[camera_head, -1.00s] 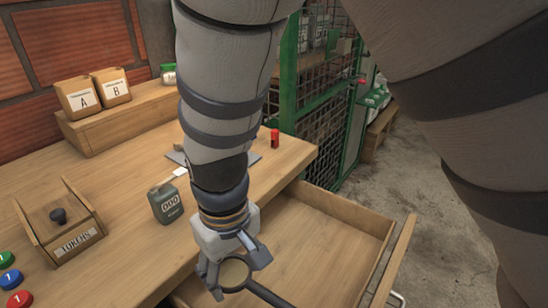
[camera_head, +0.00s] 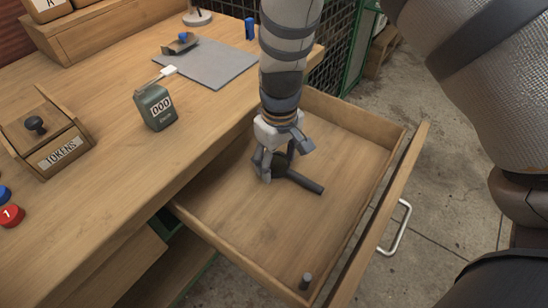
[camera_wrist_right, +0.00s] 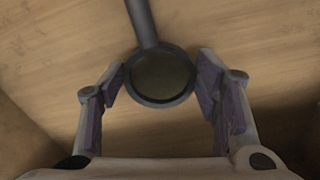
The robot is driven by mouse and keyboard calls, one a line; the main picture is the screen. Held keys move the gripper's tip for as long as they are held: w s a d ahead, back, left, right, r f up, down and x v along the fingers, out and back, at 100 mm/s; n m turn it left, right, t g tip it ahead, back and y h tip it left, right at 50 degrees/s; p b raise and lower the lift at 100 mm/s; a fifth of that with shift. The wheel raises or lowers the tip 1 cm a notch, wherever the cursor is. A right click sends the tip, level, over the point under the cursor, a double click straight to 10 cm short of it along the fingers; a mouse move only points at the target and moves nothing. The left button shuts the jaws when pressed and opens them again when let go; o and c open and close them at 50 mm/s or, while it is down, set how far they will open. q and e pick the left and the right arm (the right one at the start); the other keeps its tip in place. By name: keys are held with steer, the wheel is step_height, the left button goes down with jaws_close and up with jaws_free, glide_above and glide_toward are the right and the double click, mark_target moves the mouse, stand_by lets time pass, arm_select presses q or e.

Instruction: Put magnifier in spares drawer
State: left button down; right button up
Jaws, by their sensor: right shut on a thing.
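The magnifier has a dark round rim and a dark handle (camera_head: 305,183). It is low inside the open wooden drawer (camera_head: 250,235), pulled out from under the bench; no label shows on the drawer. My right gripper (camera_head: 276,165) reaches down into the drawer from above and is shut on the magnifier's rim. In the right wrist view the round lens (camera_wrist_right: 160,77) sits between the two fingers (camera_wrist_right: 160,92), with the handle pointing away over the wood. I cannot tell whether the magnifier touches the drawer floor. My left gripper is not in view.
A small grey cylinder (camera_head: 306,282) stands in the drawer's near corner. A grey counter (camera_head: 157,107), tokens box (camera_head: 50,140) and grey mat (camera_head: 210,65) are on the bench. The drawer floor around the gripper is mostly bare.

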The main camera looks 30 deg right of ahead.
mark_target(278, 167)
steer(key=shift+f, duration=0.15)
steer(key=shift+f, duration=0.15)
steer(key=o, duration=1.1)
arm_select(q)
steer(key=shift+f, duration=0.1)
arm_select(e)
steer(key=shift+o, duration=0.2)
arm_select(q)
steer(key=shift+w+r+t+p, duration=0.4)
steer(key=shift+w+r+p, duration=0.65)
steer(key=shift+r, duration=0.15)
arm_select(e)
step_height(278, 167, up, 12)
steer(key=shift+s, duration=0.15)
